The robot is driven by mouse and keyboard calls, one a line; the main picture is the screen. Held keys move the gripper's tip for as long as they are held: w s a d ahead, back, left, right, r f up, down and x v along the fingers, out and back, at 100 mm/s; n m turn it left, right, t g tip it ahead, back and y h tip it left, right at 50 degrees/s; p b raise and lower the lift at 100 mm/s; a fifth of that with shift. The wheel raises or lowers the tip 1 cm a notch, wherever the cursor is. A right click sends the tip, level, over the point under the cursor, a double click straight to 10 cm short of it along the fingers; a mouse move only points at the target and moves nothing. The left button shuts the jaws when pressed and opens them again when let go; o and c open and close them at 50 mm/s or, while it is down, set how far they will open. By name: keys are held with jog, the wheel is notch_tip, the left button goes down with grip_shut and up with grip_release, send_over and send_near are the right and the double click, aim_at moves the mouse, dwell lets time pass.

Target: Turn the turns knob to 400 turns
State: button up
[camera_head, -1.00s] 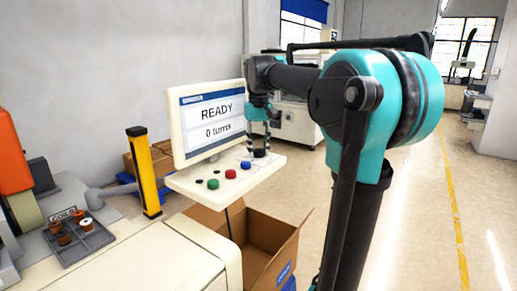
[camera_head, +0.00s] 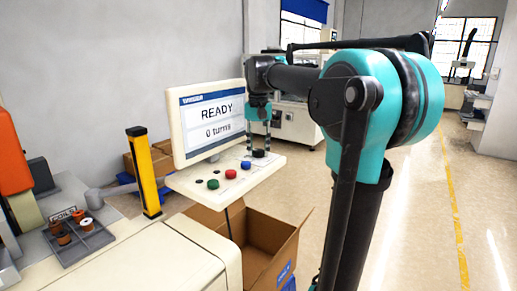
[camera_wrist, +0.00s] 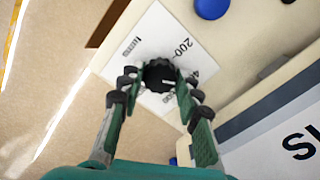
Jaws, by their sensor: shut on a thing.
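The black turns knob (camera_wrist: 159,75) sits on a white label plate (camera_wrist: 161,38) in the wrist view. The number 200 and part of another number show on the label; the rest is hidden. My gripper (camera_wrist: 157,79) is shut on the knob, one finger on each side. In the head view the knob (camera_head: 260,153) is at the right end of the control shelf, with my gripper (camera_head: 259,148) reaching down over it. The screen (camera_head: 212,122) reads READY and 0 turns.
Green (camera_head: 213,184), red (camera_head: 230,174) and blue (camera_head: 246,165) buttons lie left of the knob on the shelf. A yellow post (camera_head: 143,172) stands left of the screen. An open cardboard box (camera_head: 287,258) is below the shelf.

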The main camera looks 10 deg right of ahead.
aim_at(259, 150)
jog(key=o, duration=1.2)
jog(key=shift+c, duration=0.2)
jog(key=shift+r, duration=0.1)
notch_tip(259, 150, up, 12)
